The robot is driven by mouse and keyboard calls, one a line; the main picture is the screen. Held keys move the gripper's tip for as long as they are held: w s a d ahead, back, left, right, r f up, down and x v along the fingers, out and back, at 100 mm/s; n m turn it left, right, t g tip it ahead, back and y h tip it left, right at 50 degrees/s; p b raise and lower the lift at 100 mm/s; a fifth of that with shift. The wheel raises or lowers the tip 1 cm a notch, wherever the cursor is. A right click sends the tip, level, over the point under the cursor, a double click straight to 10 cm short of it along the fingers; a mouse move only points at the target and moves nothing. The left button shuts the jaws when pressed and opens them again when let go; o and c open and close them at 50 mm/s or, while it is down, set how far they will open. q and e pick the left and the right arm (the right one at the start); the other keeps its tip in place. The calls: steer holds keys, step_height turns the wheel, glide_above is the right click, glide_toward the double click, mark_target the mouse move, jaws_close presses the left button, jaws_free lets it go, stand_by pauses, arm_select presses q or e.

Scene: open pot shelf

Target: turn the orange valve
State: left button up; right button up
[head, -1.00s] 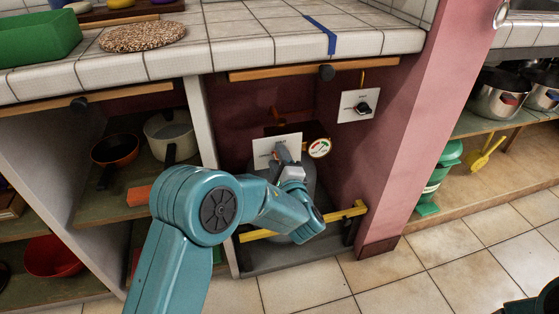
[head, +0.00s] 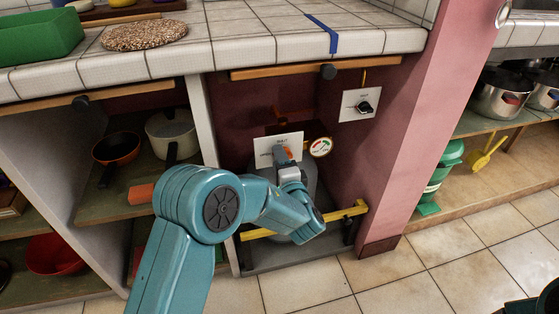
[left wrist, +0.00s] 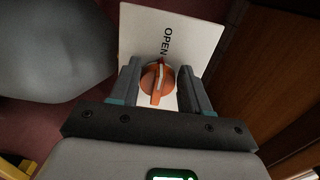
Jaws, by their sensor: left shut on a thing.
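The orange valve (left wrist: 157,85) is a round knob with a raised bar and a pale line, in front of a white plate (left wrist: 170,40) marked OPEN. In the left wrist view it sits between the two fingers of my left gripper (left wrist: 160,88), which is shut on it. In the head view my left gripper (head: 284,159) reaches into the niche under the counter. A bit of the orange valve (head: 289,152) shows there; my gripper hides the rest.
A gauge (head: 320,147) is just right of the plate, and a black knob on another white plate (head: 358,104) is higher right. A grey gas cylinder (head: 309,185) stands behind my arm, with a yellow bar (head: 345,212) in front. Shelves with pans are left.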

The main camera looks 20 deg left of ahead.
arm_select(q)
steer(key=shift+d, duration=0.1)
steer(key=o, duration=1.1)
steer(key=shift+c, duration=0.2)
steer(key=p+v, duration=0.4)
steer(key=v, duration=1.2)
arm_select(e)
steer(key=shift+g, duration=0.6)
steer(key=s+r, duration=0.2)
steer(key=r, duration=0.1)
steer(key=shift+s+a+r, duration=0.3)
steer(key=shift+s+r, duration=0.1)
arm_select(q)
steer(key=shift+s+d, duration=0.1)
